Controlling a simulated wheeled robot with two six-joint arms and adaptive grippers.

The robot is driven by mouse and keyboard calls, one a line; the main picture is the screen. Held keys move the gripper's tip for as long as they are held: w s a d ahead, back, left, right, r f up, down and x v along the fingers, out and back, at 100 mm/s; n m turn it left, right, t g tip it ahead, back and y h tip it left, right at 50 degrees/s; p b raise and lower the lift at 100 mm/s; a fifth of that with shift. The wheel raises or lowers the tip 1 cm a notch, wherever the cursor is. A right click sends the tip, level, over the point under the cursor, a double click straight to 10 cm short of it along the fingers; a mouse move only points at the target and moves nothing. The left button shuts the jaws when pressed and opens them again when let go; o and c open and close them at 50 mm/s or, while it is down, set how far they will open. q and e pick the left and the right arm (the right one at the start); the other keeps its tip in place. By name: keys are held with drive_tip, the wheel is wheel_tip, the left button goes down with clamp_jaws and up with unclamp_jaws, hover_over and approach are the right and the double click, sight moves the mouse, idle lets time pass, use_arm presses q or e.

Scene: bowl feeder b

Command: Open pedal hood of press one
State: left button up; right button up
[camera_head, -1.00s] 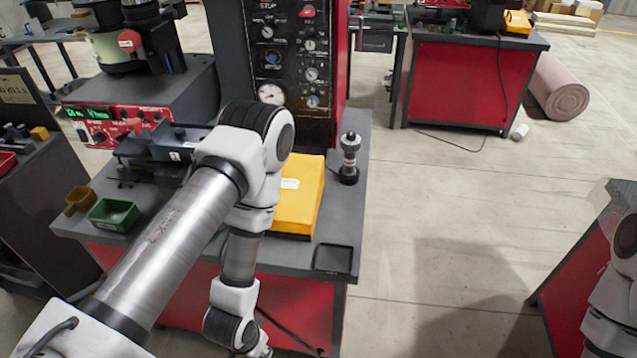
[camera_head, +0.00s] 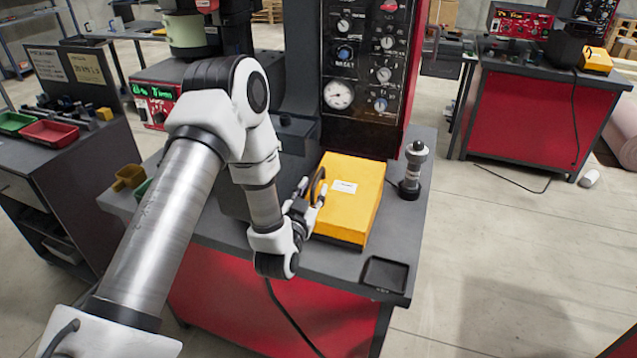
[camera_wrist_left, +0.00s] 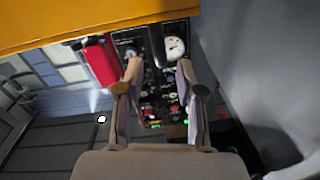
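The yellow pedal hood (camera_head: 352,205) of press one is a box with a white label, on the grey table below the gauge panel. It looks closed. A dark curved part, perhaps its handle, shows at its left side by my fingers. My left gripper (camera_head: 308,200) is beside the hood's left side, fingers pointing up towards the panel. In the left wrist view my left gripper (camera_wrist_left: 158,76) has its fingers apart with nothing held between them. The yellow hood (camera_wrist_left: 80,22) fills the top of that view. I cannot tell whether a finger touches it. My right gripper is out of view.
The press panel (camera_head: 370,60) rises behind the hood. A black and silver post (camera_head: 413,170) stands right of it, and a shallow black tray (camera_head: 385,275) lies at the table's front right corner.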

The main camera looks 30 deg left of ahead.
sight(316, 183)
use_arm(q)
drive_tip(key=x, duration=0.5)
drive_tip(key=shift+a+f+p, duration=0.1)
drive_tip(key=shift+a+p, duration=0.05)
drive_tip(key=shift+p, duration=0.2)
clamp_jaws()
drive_tip(key=shift+w, duration=0.1)
